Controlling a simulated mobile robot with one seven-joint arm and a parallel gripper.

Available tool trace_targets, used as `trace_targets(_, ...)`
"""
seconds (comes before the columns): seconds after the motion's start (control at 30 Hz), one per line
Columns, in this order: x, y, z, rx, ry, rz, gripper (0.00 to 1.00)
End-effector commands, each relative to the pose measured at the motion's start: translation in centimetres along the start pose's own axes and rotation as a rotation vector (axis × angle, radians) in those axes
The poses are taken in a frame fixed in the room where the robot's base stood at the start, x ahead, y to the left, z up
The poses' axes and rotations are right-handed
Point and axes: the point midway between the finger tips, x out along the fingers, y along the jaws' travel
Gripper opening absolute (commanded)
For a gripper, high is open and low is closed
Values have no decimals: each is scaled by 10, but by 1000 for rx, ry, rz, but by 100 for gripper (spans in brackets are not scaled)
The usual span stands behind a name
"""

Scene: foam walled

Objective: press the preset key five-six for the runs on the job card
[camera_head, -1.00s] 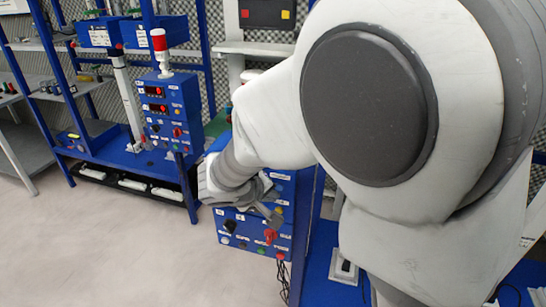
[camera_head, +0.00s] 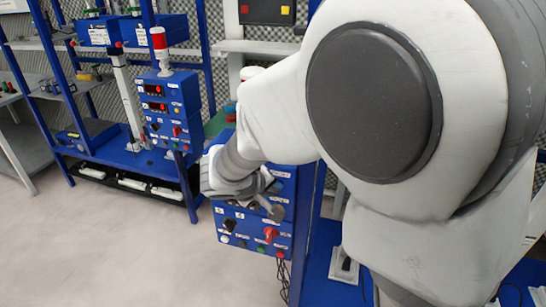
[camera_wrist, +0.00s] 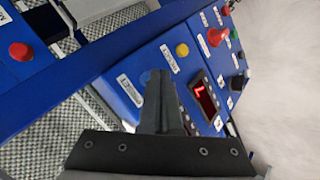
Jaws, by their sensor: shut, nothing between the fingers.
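The blue control box (camera_head: 232,229) with keys and knobs stands below and behind my gripper (camera_head: 274,207) in the head view; my arm hides its upper part. In the wrist view my gripper (camera_wrist: 160,76) is shut and empty, its fingertips over the box face (camera_wrist: 119,72). A blue round key (camera_wrist: 145,77) lies partly behind the tips; whether they touch it I cannot tell. A yellow button (camera_wrist: 182,50), white labels (camera_wrist: 168,58) and a display (camera_wrist: 203,96) with a red digit are beside them. The label text is unreadable, and I cannot identify the job card.
A red knob (camera_head: 270,233) sits low on the box, and it also shows in the wrist view (camera_wrist: 216,37). A second blue panel (camera_head: 172,108) with red displays and a red-white lamp (camera_head: 160,50) stands left. The floor (camera_head: 100,240) at left is clear.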

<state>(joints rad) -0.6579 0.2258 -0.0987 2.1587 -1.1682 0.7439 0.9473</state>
Motion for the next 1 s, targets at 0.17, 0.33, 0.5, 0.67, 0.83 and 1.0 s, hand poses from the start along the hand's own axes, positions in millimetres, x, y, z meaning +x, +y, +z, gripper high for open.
trace_targets(0.17, 0, 0, 0, 0, 1, 0, 0)
trace_targets(0.33, 0, 0, 0, 0, 1, 0, 0)
trace_targets(0.5, 1, 1, -1, 0, 1, 0, 0)
trace_targets(0.67, 2, 2, -2, 0, 1, 0, 0)
trace_targets(0.83, 4, 3, -4, 0, 1, 0, 0)
trace_targets(1.0, 5, 4, -4, 1, 1, 0, 0)
